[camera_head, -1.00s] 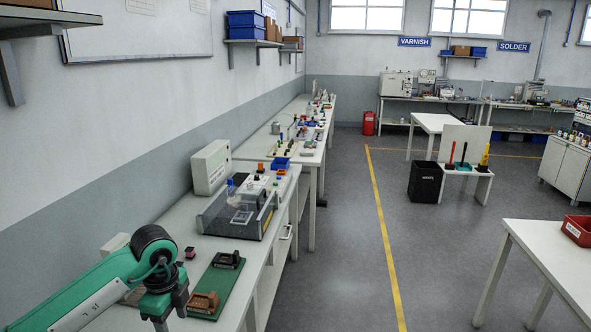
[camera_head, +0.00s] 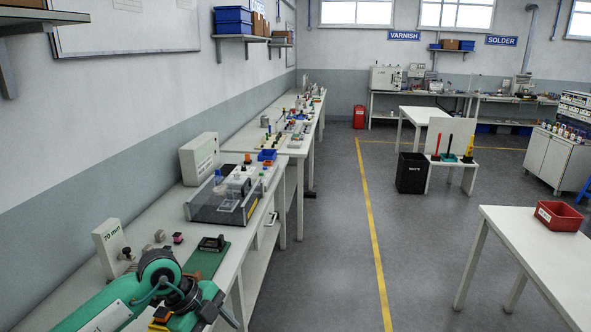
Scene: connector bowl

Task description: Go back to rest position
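My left arm (camera_head: 155,285), green with dark joints, comes in at the bottom left over the near bench. Its gripper (camera_head: 222,312) is low at the bottom of the view, at the bench's front edge, and the finger gap is not clear. No held object can be made out. My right gripper is not in view. A green board (camera_head: 207,262) lies on the bench just beyond the arm, with a dark block (camera_head: 212,243) at its far end. The arm hides the board's near end.
A white box marked 70 mm (camera_head: 110,248) stands on the bench left of the arm. A clear-covered case (camera_head: 222,200) sits farther along. A red bin (camera_head: 558,215) is on the right table (camera_head: 530,240). Open floor (camera_head: 330,260) lies between bench and table.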

